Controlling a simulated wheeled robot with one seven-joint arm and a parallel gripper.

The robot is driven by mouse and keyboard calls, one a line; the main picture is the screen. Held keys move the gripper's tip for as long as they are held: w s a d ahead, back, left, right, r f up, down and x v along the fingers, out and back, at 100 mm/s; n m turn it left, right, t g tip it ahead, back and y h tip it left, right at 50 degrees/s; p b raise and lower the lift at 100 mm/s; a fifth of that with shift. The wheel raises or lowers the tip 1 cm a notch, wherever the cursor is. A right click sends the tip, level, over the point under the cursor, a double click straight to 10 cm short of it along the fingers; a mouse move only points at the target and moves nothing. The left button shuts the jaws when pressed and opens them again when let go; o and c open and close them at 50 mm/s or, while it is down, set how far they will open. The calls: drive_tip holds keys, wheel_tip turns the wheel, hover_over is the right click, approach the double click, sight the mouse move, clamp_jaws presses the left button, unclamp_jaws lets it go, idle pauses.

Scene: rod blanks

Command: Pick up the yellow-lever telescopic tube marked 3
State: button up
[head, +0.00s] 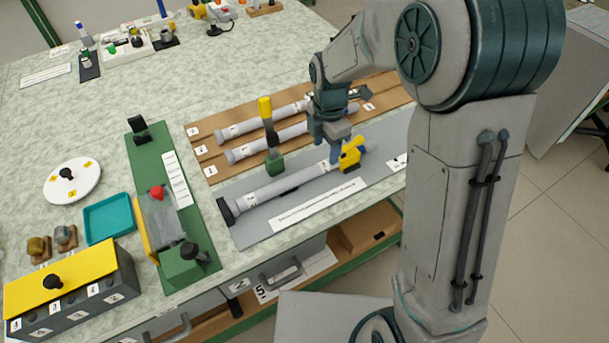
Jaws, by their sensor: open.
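A grey telescopic tube (285,184) lies on the grey plate at the front of the bench. A yellow lever clamp (351,154) sits near its right end. White labels are on the tube, but their number is too small to read surely. My gripper (328,150) points down over the tube just left of the yellow lever. It is open; whether its fingers touch the tube is hidden. Two more grey tubes (262,120) and (262,143) lie behind on the brown board; my wrist hides part of them.
A green fixture (177,215) with a red knob, a teal tray (109,219) and a yellow-topped box (72,290) are at left.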

sight(326, 162)
drive_tip(key=shift+d+f, duration=0.2)
drive_tip(key=shift+f, duration=2.9)
drive_tip(key=c, duration=0.8)
